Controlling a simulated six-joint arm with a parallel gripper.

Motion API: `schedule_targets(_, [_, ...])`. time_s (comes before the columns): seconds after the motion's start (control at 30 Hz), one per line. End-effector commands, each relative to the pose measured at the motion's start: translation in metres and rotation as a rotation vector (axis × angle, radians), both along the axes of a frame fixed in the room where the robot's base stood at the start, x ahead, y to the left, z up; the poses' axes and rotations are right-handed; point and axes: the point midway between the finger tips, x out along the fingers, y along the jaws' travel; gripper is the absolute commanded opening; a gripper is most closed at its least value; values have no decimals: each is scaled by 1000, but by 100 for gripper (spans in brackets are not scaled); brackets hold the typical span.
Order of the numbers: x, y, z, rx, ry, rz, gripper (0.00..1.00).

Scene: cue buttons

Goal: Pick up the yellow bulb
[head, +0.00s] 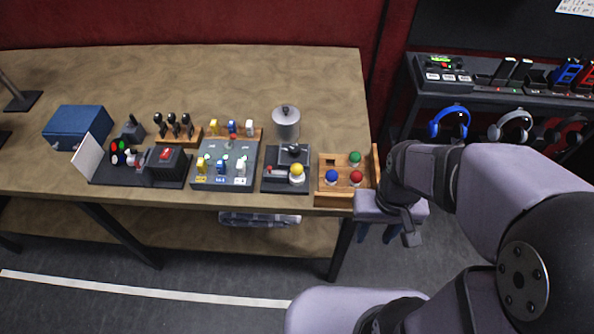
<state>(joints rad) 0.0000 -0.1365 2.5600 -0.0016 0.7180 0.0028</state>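The yellow bulb (297,169) is a small yellow ball at the right front of a dark device base (272,185) near the table's front edge. It appears seated on that base. My gripper (408,234) is to the right of the bulb, beyond the table's right edge, pointing down over the floor. It is clear of the bulb. Its fingers are small and partly hidden by the wrist, so I cannot see whether they are open.
A wooden tray (327,200) with blue (331,177), red (356,178) and green (355,158) balls stands between bulb and gripper. A grey switch panel (207,182) is left. Headphones (450,122) hang from a shelf at right.

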Motion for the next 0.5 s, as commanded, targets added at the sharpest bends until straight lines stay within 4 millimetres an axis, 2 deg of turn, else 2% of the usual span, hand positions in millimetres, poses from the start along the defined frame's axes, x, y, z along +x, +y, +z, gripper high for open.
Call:
schedule_targets(0.17, [9,3,3,-2,5,-11,36])
schedule_targets(0.27, [25,8,8,-6,13,-37,36])
schedule_targets(0.37, [51,18,15,-13,24,-78,36])
schedule_targets(0.5, [95,41,25,-35,45,-160,36])
